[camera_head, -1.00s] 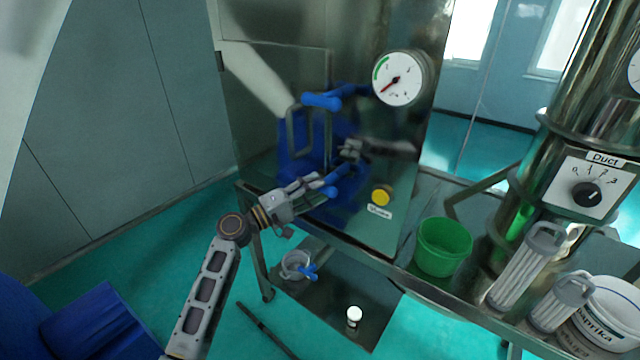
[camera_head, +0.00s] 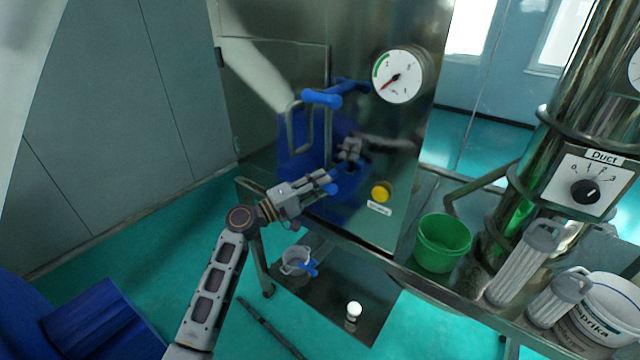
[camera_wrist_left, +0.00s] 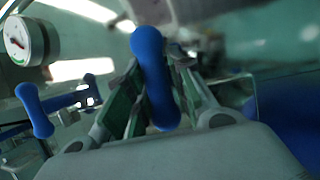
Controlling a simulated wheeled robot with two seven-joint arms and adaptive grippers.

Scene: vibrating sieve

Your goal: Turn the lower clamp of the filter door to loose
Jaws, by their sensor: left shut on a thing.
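The filter door (camera_head: 265,75) is a shiny metal panel on the cabinet, with a bent metal handle (camera_head: 291,128). The upper clamp (camera_head: 322,97) is a blue knobbed lever at the door's right edge; it also shows at the left in the wrist view (camera_wrist_left: 35,110). The lower clamp (camera_head: 331,187) is a similar blue lever below it. My left gripper (camera_head: 325,181) is shut on the lower clamp's blue knob, which stands between the fingers in the left wrist view (camera_wrist_left: 155,75). The fingers hide part of the lever. The right gripper is not in view; the metal shows reflections.
A pressure gauge (camera_head: 398,75) and a yellow button (camera_head: 381,191) are on the cabinet front. A green bucket (camera_head: 443,243), white filters (camera_head: 522,262) and a paprika tub (camera_head: 606,309) stand to the right. A lower shelf (camera_head: 325,310) holds small items.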

